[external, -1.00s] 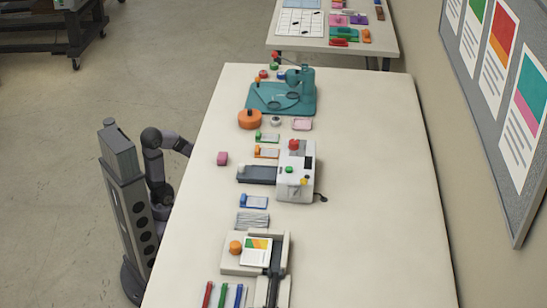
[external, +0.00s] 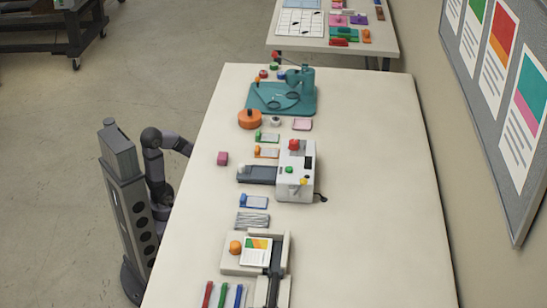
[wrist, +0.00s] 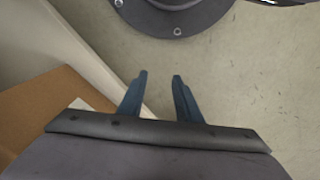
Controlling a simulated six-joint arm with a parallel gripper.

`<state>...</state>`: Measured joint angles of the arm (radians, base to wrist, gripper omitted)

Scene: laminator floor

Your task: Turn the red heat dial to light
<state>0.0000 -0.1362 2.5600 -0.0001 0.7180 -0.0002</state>
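A white laminator (external: 297,172) with a grey feed tray (external: 257,174) stands in the middle of the table. A red dial (external: 294,145) sits on its far end; its pointer and marks are too small to read. A green knob (external: 289,169) and a yellow knob (external: 303,182) also show on it. My arm is folded beside the table's left edge, well away from the laminator. In the wrist view my gripper (wrist: 158,78) points down at the floor. Its two blue fingers are apart with nothing between them. The laminator is not in the wrist view.
An orange round object (external: 249,119) and a teal device (external: 283,98) stand beyond the laminator. A blue-ended packet (external: 253,202) and a trimmer with a printed card (external: 256,251) are nearer. The table's right side is clear.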

